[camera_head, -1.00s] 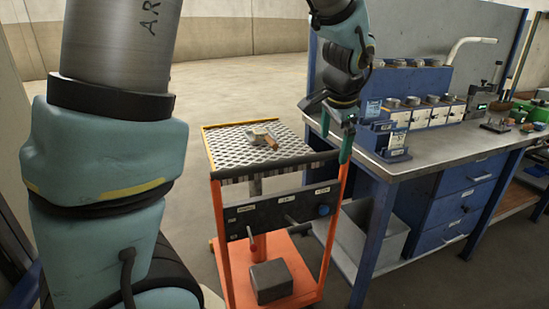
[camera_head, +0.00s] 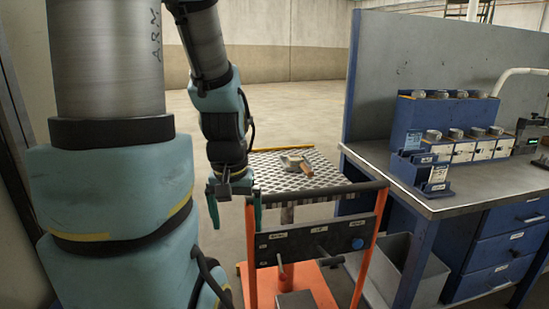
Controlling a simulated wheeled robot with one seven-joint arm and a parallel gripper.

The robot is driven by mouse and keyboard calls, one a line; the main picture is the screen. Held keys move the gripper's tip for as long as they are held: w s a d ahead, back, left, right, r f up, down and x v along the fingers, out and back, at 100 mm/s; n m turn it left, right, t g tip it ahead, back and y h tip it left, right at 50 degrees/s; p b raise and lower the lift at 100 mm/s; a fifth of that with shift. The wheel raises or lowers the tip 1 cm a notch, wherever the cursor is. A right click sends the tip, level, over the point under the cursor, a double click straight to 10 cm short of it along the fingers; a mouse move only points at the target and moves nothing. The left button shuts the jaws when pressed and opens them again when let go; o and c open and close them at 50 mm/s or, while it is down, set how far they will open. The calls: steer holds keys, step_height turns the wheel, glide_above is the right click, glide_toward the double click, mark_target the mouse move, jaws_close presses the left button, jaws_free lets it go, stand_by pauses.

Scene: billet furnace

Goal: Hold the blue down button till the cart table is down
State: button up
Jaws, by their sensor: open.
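The orange cart's table (camera_head: 328,177) has a patterned metal top, raised above the cart's base. A dark panel (camera_head: 300,243) with small white labels hangs on the cart's front, below the handle bar. The round blue button (camera_head: 358,243) sits near the panel's right end, with nothing over it. My gripper (camera_head: 235,222) points down at the cart's front left corner, open and empty. It is well left of the blue button and higher than it. I cannot tell whether a finger touches the cart.
A small pale object with a brown handle (camera_head: 305,168) lies on the cart table. A blue workbench (camera_head: 470,207) with a row of boxes stands at right. A grey bin (camera_head: 405,272) is beside the cart. Open floor (camera_head: 300,110) lies behind the cart.

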steer(key=shift+c, duration=0.2)
